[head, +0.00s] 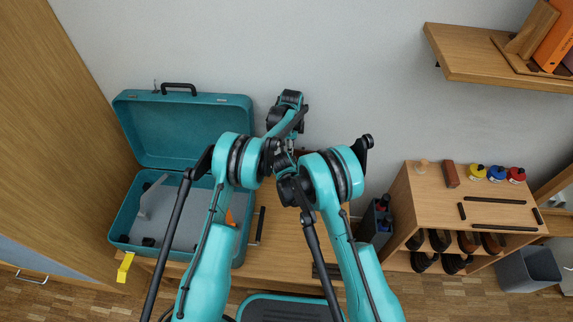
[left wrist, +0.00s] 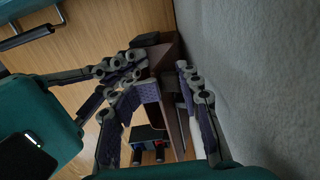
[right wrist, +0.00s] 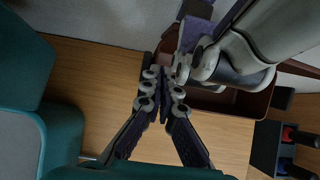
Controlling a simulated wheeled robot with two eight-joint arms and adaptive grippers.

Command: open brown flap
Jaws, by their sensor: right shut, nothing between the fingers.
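A brown box (right wrist: 260,104) with a reddish-brown rim and a dark inside stands against the wall in the right wrist view. Its brown side also shows in the left wrist view (left wrist: 178,118). I cannot clearly tell the flap from the box's walls. My left gripper (left wrist: 168,76) has its fingers apart with part of the box between them; whether they touch it is unclear. My right gripper (right wrist: 164,76) is shut and empty, with its tips close to the box's left end. It also shows in the left wrist view (left wrist: 138,58). In the head view my arms hide most of the box.
An open teal suitcase (head: 180,128) lies left of my arms on the wooden bench. A dark caddy (head: 378,222) stands to the right. A shoe cabinet (head: 430,185) with several small items is farther right. The wall is close behind the box.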

